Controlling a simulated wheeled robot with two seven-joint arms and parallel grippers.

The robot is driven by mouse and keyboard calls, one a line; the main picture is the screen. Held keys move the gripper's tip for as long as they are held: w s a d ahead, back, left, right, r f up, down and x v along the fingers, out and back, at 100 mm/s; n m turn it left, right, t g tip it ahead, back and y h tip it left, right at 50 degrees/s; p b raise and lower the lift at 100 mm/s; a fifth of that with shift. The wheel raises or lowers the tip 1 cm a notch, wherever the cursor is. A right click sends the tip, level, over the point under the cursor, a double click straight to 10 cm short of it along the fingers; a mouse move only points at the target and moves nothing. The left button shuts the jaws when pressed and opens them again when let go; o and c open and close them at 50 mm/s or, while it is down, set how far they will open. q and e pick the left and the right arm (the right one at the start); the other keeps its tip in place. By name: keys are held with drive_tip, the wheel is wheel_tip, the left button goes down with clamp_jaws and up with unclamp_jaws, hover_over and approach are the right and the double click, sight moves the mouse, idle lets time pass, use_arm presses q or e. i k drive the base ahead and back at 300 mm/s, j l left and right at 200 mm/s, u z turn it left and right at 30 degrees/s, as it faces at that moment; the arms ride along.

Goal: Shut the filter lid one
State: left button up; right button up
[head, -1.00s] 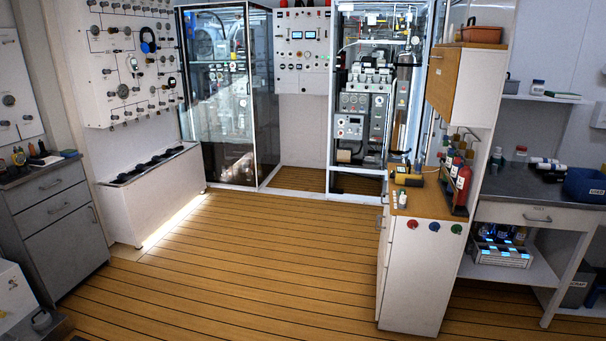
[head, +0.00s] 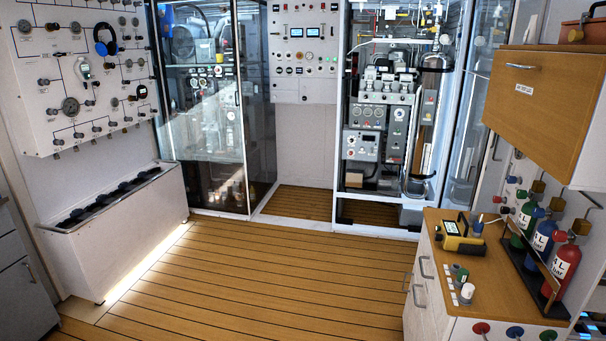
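The right glass cabinet stands open at the front and holds a grey machine (head: 378,135) with gauges and a control box. Several silver rounded parts (head: 388,84) sit in a row on top of it. A tall dark cylinder with a silver top (head: 430,110) stands at its right. I cannot tell which part is filter lid one, or whether any lid is open. Neither of my grippers is in view.
The wooden floor (head: 240,270) ahead is clear. A white trough (head: 120,235) stands at left. A counter (head: 480,285) at right carries a yellow device (head: 460,237) and several coloured bottles (head: 563,265). A wooden wall cabinet (head: 540,90) juts out above it.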

sight(367, 71)
drive_tip(key=i, duration=1.95)
drive_tip(key=i+z, duration=0.15)
drive_tip(key=i, duration=0.35)
drive_tip(key=i+j+z, duration=0.1)
drive_tip(key=i, duration=0.35)
drive_tip(key=i+j+z, duration=0.15)
drive_tip(key=i, duration=0.35)
drive_tip(key=i+j+z, duration=0.15)
drive_tip(key=i, duration=0.3)
drive_tip(key=i+j+z, duration=0.5)
drive_tip(key=i, duration=0.2)
drive_tip(key=j, duration=0.05)
